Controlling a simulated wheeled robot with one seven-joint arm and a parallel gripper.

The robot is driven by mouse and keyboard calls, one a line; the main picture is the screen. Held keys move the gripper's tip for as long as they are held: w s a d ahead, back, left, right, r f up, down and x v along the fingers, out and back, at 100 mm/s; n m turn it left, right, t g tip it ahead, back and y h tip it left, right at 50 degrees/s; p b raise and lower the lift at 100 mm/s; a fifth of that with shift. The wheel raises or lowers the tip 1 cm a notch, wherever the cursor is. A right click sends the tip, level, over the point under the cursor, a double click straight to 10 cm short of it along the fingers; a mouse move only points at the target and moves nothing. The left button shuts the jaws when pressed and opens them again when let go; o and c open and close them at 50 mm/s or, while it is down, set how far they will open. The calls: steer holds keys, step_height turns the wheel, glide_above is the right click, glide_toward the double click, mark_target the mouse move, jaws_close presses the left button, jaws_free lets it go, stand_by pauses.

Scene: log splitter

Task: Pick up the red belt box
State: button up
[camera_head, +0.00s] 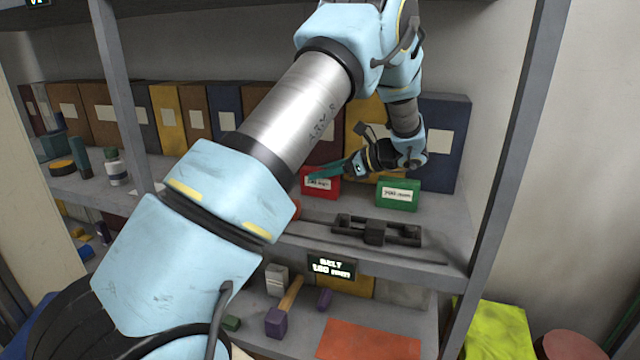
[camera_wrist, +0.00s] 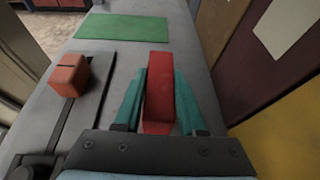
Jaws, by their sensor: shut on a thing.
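The red belt box (camera_head: 321,184) has a white label and is at the middle shelf, left of the green box, in the head view. It also shows in the wrist view (camera_wrist: 158,95), upright and narrow between my two teal fingers. My gripper (camera_head: 327,171) reaches in from the right with its fingers at the red box. In the wrist view my gripper (camera_wrist: 159,98) is shut on the box, one finger along each side. Whether the box's base touches the shelf I cannot tell.
A green box (camera_head: 398,194) with a "700 mm" label stands to the right. Tall binders or boxes (camera_head: 447,140) line the shelf's back. A dark metal part (camera_head: 377,231) lies in front. The wrist view shows an orange-red block (camera_wrist: 70,75) and a flat green sheet (camera_wrist: 123,28).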

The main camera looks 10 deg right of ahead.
jaws_close()
